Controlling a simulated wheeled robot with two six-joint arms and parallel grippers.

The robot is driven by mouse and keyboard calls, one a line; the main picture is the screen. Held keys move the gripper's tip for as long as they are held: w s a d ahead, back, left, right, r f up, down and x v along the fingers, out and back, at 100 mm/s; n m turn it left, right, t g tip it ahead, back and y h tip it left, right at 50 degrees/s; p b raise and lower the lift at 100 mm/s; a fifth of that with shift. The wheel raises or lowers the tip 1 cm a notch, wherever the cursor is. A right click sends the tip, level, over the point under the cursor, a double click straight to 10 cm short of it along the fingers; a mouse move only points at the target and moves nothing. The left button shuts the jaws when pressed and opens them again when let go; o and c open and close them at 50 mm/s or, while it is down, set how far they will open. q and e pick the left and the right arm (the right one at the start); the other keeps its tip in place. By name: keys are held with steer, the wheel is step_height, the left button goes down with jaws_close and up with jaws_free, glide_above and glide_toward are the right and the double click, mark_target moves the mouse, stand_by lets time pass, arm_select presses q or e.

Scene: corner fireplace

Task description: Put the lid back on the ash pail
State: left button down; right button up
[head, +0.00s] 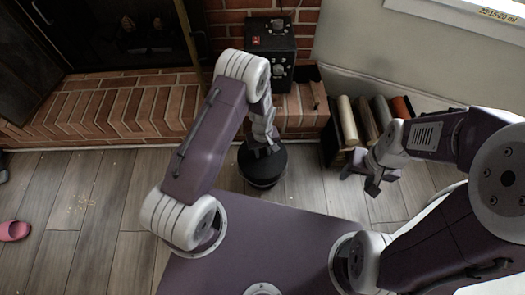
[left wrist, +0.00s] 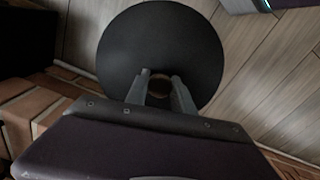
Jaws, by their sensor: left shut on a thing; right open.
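My left gripper (head: 266,147) is shut on the knob of a round black lid (head: 280,160), in front of the brick hearth. In the left wrist view the lid (left wrist: 160,35) is a wide dark disc, and the left fingertips (left wrist: 159,90) close on its brownish knob. A dark rounded body, the ash pail (head: 262,184), shows just beneath the lid in the head view. The lid hides most of it, and I cannot tell whether they touch. My right gripper (head: 362,180) is open and empty, to the right of the pail.
The brick hearth (head: 130,108) runs behind the pail. A black box with knobs (head: 270,42) stands on it. A dark rack (head: 345,125) with several coloured rolls or books stands at right.

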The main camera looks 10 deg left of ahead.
stand_by(0.4)
arm_select(q)
steer(key=c, duration=1)
jaws_free()
steer(key=o, duration=0.5)
step_height(320, 180, up, 7)
steer(key=p, duration=0.7)
steer(key=shift+c, duration=0.4)
